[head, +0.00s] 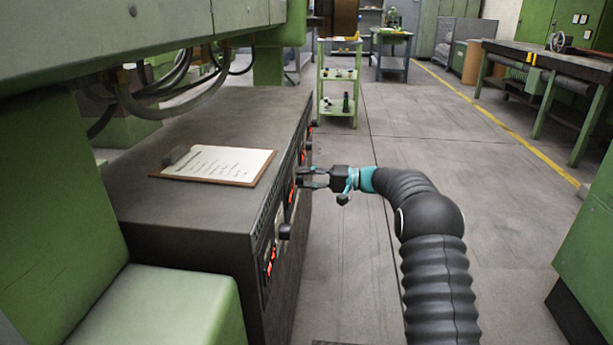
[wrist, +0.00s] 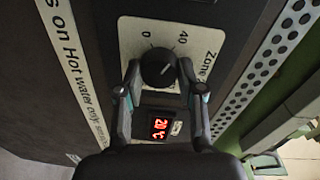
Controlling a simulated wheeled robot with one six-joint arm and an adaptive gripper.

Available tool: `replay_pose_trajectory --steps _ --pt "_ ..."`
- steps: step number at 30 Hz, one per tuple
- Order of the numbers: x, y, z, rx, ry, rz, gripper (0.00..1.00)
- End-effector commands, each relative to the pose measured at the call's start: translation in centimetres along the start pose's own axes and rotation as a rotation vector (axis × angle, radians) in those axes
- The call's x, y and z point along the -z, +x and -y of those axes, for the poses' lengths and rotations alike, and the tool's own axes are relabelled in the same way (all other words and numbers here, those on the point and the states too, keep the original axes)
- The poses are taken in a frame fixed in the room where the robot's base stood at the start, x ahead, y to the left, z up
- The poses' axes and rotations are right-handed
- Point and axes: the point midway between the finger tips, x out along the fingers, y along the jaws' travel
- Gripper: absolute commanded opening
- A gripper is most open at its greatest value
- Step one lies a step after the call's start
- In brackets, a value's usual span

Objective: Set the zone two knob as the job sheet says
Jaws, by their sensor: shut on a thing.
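A black round knob (wrist: 157,66) sits on a white scale plate with 0 and 40 in the wrist view. The plate's label begins "Zone"; its number is not clear. A red display (wrist: 159,126) by the knob reads about 20 °C. My gripper (wrist: 160,73) is shut on the knob, one finger on each side. In the head view my gripper (head: 308,178) is at the panel face of the dark cabinet (head: 190,212). The job sheet (head: 217,163) lies on a clipboard on the cabinet top; its writing is too small to read.
Other red displays (head: 270,262) and a black knob (head: 286,231) are on the same panel. Hoses (head: 165,95) hang above the cabinet's back. A green trolley (head: 339,100) stands farther off. The floor right of the cabinet is clear around my arm.

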Motion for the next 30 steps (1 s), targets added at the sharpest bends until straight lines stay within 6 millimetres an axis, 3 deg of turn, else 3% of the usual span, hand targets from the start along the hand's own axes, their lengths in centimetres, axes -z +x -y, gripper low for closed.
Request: replay_pose_trajectory --steps 22,23,24,26,30 --pt "0.02 0.03 -0.03 -0.002 0.091 0.005 0.03" --pt "0.02 0.03 -0.03 -0.002 0.091 0.005 0.40" --pt "0.02 0.04 -0.03 -0.002 0.091 0.005 0.50" --pt "0.02 0.03 -0.03 -0.002 0.090 0.005 0.63" --pt "0.02 0.02 -0.03 -0.002 0.090 0.005 0.63"
